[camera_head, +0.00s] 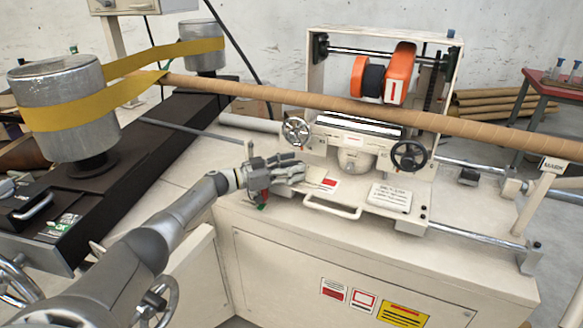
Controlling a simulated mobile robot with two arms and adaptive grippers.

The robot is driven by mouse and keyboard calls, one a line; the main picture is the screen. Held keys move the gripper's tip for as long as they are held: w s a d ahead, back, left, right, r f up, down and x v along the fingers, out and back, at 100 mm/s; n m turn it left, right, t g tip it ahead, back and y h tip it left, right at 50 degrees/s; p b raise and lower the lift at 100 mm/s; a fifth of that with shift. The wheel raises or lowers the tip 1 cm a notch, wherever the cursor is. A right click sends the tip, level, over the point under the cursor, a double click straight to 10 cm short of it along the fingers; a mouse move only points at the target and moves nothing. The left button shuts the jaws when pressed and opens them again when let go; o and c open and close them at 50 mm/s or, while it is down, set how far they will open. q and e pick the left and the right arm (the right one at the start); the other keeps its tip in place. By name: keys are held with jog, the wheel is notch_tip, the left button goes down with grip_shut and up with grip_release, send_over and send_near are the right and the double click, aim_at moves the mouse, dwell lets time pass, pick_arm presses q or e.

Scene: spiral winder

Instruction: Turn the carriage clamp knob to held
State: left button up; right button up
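The pale carriage (340,185) sits on the winder bed under the long brown tube. A silver handwheel (297,131) is on its left and a black handwheel (409,155) on its right. I cannot tell for sure which part is the clamp knob. A small red part (265,196) with green below it shows just under my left gripper (298,170), partly hidden by it. My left gripper is beside the carriage's left end, below the silver handwheel, with its fingers pointing right. Whether they touch anything or are closed is unclear. My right gripper is out of view.
The brown tube (480,130) crosses above the carriage. A yellow belt (95,103) runs around two metal drums at left. A bar handle (335,207) juts from the carriage front. Chrome guide rails (470,236) extend right. A red table (552,82) stands at the back right.

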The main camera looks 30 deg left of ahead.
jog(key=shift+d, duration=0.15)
pick_arm(q)
jog(key=shift+s+a, duration=0.1)
jog(key=v, duration=1.1)
jog(key=shift+s+a, duration=0.25)
jog(key=shift+s, duration=0.1)
